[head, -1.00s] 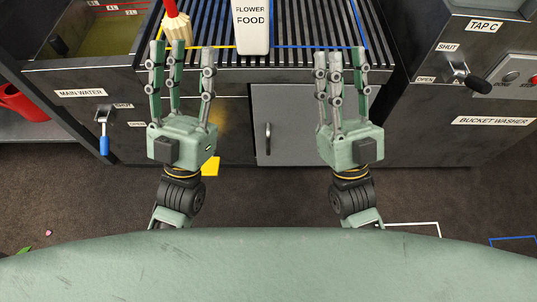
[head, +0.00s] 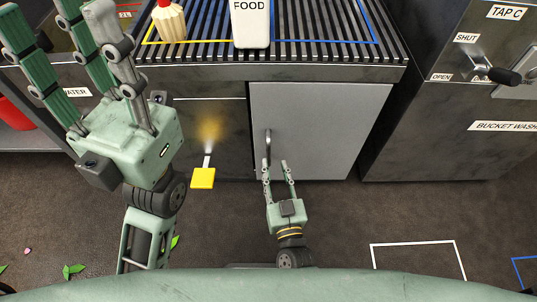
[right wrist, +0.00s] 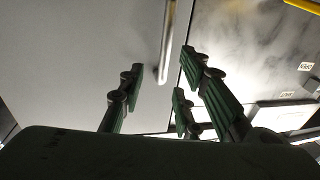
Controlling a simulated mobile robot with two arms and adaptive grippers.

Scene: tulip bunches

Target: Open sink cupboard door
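The sink cupboard door (head: 315,135) is a light grey panel, shut, under the slatted counter. Its upright metal handle (head: 267,148) is near its left edge. My right gripper (head: 276,165) is open and low in front of the door, fingertips by the handle's lower end. In the right wrist view the handle (right wrist: 168,40) runs between the open fingers (right wrist: 161,65), which look apart from it; contact cannot be told. My left gripper (head: 55,12) is open and empty, raised close to the head camera at the left.
A FLOWER FOOD container (head: 251,25) and a cream bottle with a red top (head: 169,22) stand on the slatted counter (head: 330,48). A yellow tag (head: 203,178) hangs left of the door. TAP C's lever (head: 497,75) is at right. Floor ahead is mostly clear.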

